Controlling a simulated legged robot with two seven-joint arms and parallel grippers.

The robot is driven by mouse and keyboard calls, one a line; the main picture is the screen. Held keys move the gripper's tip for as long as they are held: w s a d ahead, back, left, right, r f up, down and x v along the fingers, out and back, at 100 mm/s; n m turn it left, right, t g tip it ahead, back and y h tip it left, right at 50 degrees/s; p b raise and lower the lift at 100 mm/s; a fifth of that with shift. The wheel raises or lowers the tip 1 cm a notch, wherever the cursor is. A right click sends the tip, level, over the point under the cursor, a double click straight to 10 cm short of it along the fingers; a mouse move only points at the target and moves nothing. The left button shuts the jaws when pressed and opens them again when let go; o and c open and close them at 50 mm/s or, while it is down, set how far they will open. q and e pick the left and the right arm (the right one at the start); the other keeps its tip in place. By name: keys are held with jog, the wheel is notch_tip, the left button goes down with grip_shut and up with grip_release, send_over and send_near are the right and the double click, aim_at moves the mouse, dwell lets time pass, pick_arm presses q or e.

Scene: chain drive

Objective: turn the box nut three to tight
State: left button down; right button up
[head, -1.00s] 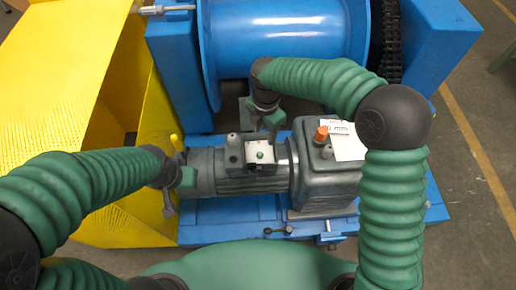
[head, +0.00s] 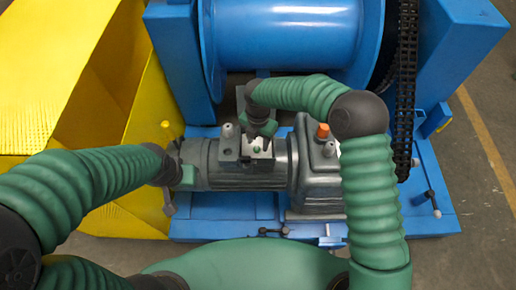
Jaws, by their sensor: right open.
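The grey motor (head: 222,183) lies on the blue base, with a small terminal box (head: 229,148) on its top. A small green round part (head: 257,149) shows on the box's light top face. I cannot tell separate box nuts apart at this size. My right gripper (head: 263,139) is open and points down over the box, covering part of its top. Whether its fingers touch anything is unclear. My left gripper (head: 187,177) is at the left end of the motor. Its fingers are too small and partly hidden to tell their state.
A grey gearbox (head: 319,178) with an orange cap (head: 322,131) stands right of the motor. The blue drum (head: 285,35) and black chain (head: 405,100) are behind. A yellow guard (head: 90,110) rises at the left. A small clamp handle (head: 428,198) sits at the right.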

aim_at(256, 149)
jog(key=f, duration=0.3)
jog(key=shift+a, duration=0.2)
jog(key=shift+a+f, duration=0.15)
jog(key=shift+a, duration=0.1)
jog(key=shift+d, duration=0.25)
jog(key=c, duration=0.5)
jog(key=shift+a, duration=0.15)
grip_shut()
